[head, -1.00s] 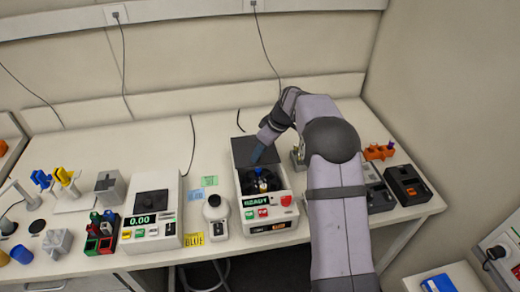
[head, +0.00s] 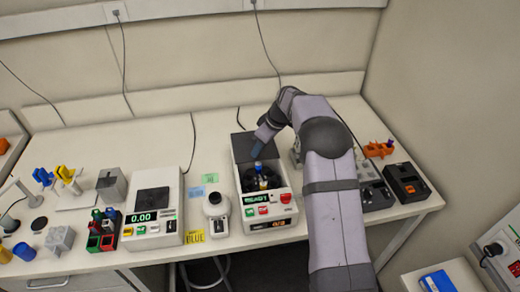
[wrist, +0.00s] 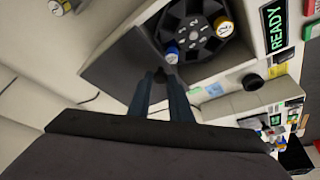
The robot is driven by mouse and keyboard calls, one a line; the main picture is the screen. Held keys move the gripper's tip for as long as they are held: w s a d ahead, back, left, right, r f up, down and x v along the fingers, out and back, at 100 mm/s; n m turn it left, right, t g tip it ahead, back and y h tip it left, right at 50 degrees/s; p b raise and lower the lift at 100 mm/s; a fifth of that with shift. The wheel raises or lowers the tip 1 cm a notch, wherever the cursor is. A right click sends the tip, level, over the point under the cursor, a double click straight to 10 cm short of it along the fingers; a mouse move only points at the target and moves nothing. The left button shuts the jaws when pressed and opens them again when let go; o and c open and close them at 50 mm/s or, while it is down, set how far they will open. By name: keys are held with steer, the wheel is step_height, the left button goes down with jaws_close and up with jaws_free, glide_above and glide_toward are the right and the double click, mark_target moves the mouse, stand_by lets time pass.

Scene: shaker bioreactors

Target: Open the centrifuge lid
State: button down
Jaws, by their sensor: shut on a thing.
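The centrifuge (head: 265,225) is a white box with a green READY display. Its dark grey lid (head: 243,146) is raised and tilted back, so the black rotor (head: 250,182) shows. My gripper (head: 257,149) is at the lid. The exact grip contact is partly hidden.
A white device (head: 153,230) reading 0.00 and a small white unit (head: 216,222) stand left of the centrifuge. A dark block (head: 405,185) and an orange rack (head: 378,149) stand to the right, beyond my arm. The bench behind the lid is mostly clear.

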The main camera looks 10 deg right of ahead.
steer(key=shift+w+p, duration=0.4)
steer(key=shift+w, duration=1.05)
steer(key=shift+r, duration=0.1)
steer(key=c, duration=1.6)
jaws_free()
steer(key=shift+b+v, duration=1.65)
steer(key=shift+v, duration=2)
steer(key=shift+s, duration=0.1)
steer(key=s+f+m+g+h, duration=0.1)
steer(key=s+f+m, duration=0.1)
steer(key=s, duration=1.1)
steer(key=s+f+m+g+h, duration=0.1)
steer(key=s+f+m, duration=0.2)
steer(key=s, duration=0.9)
steer(key=s+f+m+g+h, duration=0.1)
steer(key=s+f+m, duration=0.2)
steer(key=s, duration=1)
steer(key=shift+s+a+f+m, duration=0.1)
steer(key=shift+s+a+m, duration=0.25)
steer(key=shift+m, duration=0.15)
